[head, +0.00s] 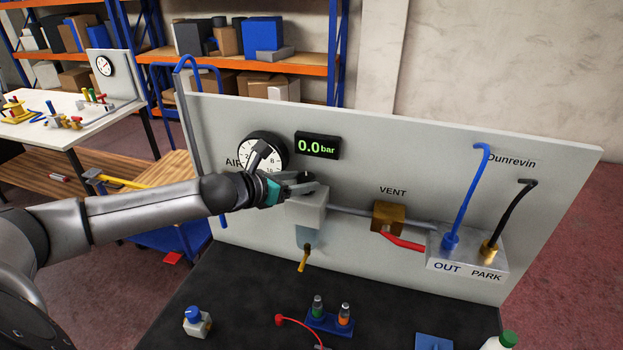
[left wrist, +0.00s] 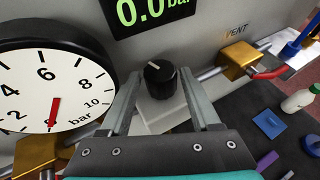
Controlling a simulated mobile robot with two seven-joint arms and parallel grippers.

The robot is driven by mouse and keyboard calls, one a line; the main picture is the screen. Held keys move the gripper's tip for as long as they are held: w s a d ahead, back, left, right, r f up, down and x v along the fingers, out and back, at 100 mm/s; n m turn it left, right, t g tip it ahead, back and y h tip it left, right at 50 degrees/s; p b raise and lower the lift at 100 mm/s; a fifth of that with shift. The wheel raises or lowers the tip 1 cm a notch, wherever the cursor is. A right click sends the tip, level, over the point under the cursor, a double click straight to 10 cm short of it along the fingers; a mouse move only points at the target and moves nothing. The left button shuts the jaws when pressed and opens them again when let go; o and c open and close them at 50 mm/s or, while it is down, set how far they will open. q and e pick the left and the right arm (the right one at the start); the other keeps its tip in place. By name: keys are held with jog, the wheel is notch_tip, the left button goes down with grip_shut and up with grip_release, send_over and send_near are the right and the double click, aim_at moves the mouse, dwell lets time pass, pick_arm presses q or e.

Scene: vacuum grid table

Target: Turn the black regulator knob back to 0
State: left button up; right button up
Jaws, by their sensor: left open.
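The black regulator knob (left wrist: 160,82) stands on top of the pale regulator body (head: 308,212). Its white mark shows near the far edge, slightly left, in the left wrist view. My left gripper (left wrist: 159,76) is open, with one finger on each side of the knob. Whether either finger touches it I cannot tell. In the head view my left gripper (head: 303,184) is over the regulator and largely hides the knob. The digital display (head: 317,146) reads 0.0 bar. The round gauge (left wrist: 50,85) with a red needle is left of the knob. My right gripper is not in view.
A brass vent block (head: 388,217) with a red lever (head: 404,243) is to the right on the pipe. Blue and black hoses end at the OUT/PARK block (head: 468,250). A yellow-tipped part (head: 304,260) hangs below the regulator. Small items stand on the dark table (head: 250,300).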

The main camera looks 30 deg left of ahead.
pick_arm(q)
jog(key=shift+w+d+f, duration=0.15)
jog(key=shift+w, duration=0.35)
jog(key=shift+s, duration=0.15)
jog(key=shift+c, duration=0.4)
grip_shut()
